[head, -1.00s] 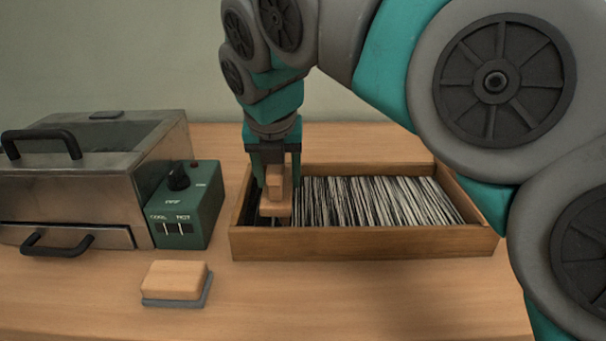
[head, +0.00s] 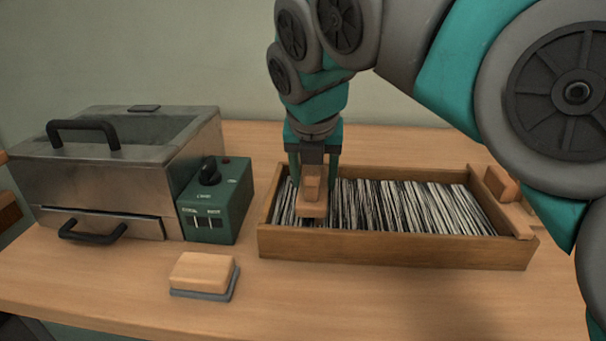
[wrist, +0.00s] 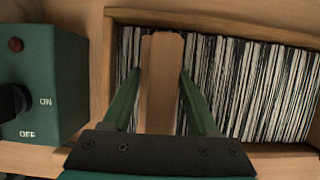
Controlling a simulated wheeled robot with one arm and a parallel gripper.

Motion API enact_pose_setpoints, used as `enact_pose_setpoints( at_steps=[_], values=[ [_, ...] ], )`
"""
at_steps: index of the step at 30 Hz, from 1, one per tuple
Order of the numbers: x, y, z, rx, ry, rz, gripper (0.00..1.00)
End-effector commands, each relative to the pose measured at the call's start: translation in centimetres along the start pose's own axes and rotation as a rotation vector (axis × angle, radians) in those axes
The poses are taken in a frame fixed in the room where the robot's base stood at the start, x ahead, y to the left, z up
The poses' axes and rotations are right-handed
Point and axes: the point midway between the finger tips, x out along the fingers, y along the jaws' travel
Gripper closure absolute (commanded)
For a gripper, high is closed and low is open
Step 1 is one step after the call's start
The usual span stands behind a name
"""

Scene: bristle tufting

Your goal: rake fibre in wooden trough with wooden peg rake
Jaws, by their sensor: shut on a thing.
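The wooden trough (head: 400,250) sits on the table, with black and white fibre (head: 410,205) standing in close strips along it. My gripper (head: 314,175) is over the left part of the trough, shut on the wooden peg rake (head: 312,209). The rake's wooden block is down at the fibre; its pegs are hidden. In the wrist view the rake (wrist: 161,80) lies between my two green fingers (wrist: 157,105), with fibre (wrist: 250,85) on both sides of it, more to the right.
A metal box with black handles (head: 110,190) and a green control box (head: 217,205) stand left of the trough. A wooden block on a grey base (head: 204,274) lies in front. Wooden pieces (head: 502,185) are at the trough's right end.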

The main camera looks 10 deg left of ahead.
Motion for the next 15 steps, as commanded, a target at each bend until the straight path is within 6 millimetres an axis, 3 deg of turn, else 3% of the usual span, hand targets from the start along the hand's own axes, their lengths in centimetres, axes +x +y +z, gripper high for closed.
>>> enact_pose_setpoints(
  at_steps=[9, 15],
  values=[
    [-0.1, 0.0, 0.0, 0.0, -0.001, 0.001, 1.0],
    [-0.1, 1.2, 0.0, -0.001, -0.002, 0.001, 1.0]
  ],
)
